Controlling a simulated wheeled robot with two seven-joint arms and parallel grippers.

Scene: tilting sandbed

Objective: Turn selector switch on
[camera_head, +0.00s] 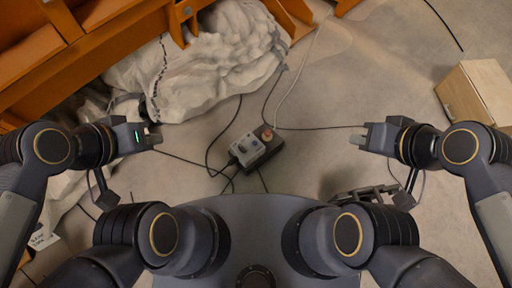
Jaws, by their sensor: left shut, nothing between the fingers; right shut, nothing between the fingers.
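A small grey control box (247,151) with a dark side sits on the floor in the middle of the head view. A reddish round button (267,133) is at its upper right, and small dark knobs show on its pale face. Which of them is the selector switch, and its position, is too small to tell. My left gripper (157,138) is shut and empty, left of the box and apart from it. My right gripper (354,139) is shut and empty, right of the box and apart from it.
Dark cables (209,150) run over the floor around the box. A pale rock-like sand mass (205,70) lies at the upper left beside an orange frame (70,50). A wooden box (478,92) stands at the right. The floor between the box and my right gripper is mostly clear.

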